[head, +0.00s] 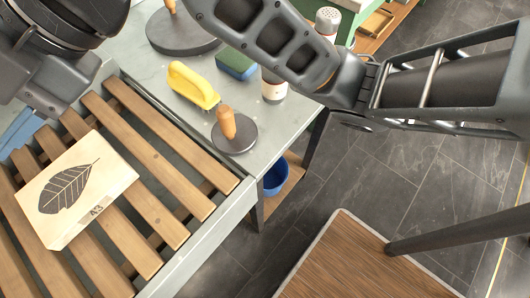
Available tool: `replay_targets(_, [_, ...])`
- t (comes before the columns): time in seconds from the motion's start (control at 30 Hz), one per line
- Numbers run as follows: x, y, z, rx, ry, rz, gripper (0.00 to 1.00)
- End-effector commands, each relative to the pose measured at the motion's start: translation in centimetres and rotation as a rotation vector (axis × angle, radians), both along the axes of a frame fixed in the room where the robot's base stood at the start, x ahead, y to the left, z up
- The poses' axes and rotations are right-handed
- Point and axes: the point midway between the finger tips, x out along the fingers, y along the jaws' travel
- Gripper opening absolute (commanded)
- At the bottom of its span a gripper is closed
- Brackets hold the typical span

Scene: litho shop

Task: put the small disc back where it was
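The small disc (234,138) is dark grey with an upright wooden knob. It lies flat on the grey stone counter, near the counter's front right corner. A larger dark disc (183,38) with a wooden knob stands farther back on the same counter. The dark end of my arm with my gripper (42,97) is at the upper left, over the slatted bed and well to the left of the small disc. Its fingers are not clearly shown, so I cannot tell whether it is open or shut. Nothing touches the small disc.
A yellow-handled tool (193,85), a green-and-blue sponge (236,64) and a shaker (327,21) are behind the disc. A leaf print (115,183) lies on the wooden slats (157,158). A blue bucket (275,178) sits below the counter. Blue strips (20,131) show at the left.

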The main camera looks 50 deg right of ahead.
Motion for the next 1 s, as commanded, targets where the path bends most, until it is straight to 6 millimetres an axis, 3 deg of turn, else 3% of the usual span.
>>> replay_targets(0.07, [0.2, 1.1, 1.3, 0.162, 0.048, -0.069, 0.59])
replay_targets(0.2, [0.9, 1.4, 3.0, 0.422, 0.14, -0.208, 0.59])
replay_targets(0.43, [1.6, -0.7, 2.5, 0.794, 0.317, -0.45, 0.59])
replay_targets(0.57, [1.3, -2.7, 0.2, 0.962, 0.415, -0.598, 0.59])
replay_targets(0.77, [-1.1, -6.4, -5.0, 1.16, 0.54, -0.836, 0.59])
replay_targets(1.0, [-7.2, -11.3, -12.1, 1.284, 0.623, -1.115, 0.59])
